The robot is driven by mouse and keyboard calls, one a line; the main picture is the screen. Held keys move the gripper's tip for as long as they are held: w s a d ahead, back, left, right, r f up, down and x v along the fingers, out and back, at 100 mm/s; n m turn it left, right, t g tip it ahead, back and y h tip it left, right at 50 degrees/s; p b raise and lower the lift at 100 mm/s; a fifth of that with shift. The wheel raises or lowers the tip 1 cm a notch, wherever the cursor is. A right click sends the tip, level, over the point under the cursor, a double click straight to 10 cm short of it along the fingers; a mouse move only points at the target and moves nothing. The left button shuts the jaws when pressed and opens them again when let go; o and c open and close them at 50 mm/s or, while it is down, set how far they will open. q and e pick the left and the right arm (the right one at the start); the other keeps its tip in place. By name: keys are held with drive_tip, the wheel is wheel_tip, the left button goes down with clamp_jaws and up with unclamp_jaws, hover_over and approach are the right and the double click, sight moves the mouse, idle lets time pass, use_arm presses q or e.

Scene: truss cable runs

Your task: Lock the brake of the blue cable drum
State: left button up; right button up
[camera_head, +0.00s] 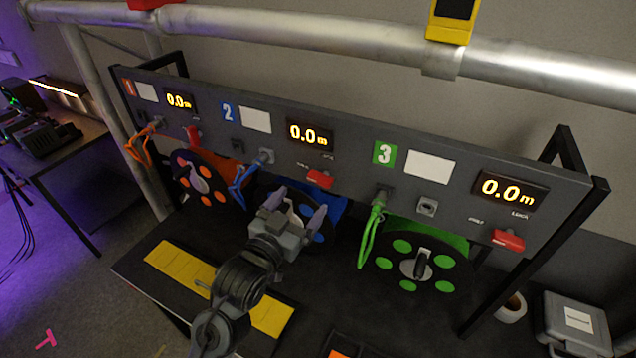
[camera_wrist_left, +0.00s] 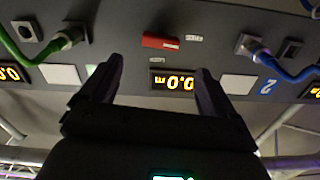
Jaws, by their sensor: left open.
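The blue cable drum (camera_head: 318,238) sits under panel 2 in the head view, mostly hidden behind my left gripper. Its red brake lever (camera_head: 320,179) sticks out of the panel's lower edge, below the 0.0 m display (camera_head: 310,135). The small labels by this lever are too blurred to read. My left gripper (camera_head: 297,208) is open and empty, in front of the drum and below the lever. In the left wrist view, which is upside down, the red lever (camera_wrist_left: 160,42) lies beyond the open fingertips (camera_wrist_left: 158,70), apart from them. My right gripper is not in view.
A blue cable (camera_head: 240,182) hangs left of the gripper. The orange drum (camera_head: 200,178) and green drum (camera_head: 422,262) stand either side, each with a red lever above. A metal truss tube (camera_head: 300,30) crosses above. A yellow strip (camera_head: 185,266) lies on the dark deck.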

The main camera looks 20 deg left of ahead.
sight(318, 180)
use_arm(q)
drive_tip(key=w, duration=0.2)
drive_tip(key=w+p, duration=0.1)
drive_tip(key=w, duration=0.2)
drive_tip(key=w+d, duration=0.1)
drive_tip(key=w, duration=0.2)
drive_tip(key=shift+w, duration=0.25)
drive_tip(key=shift+c, duration=0.3)
drive_tip(key=c, duration=1)
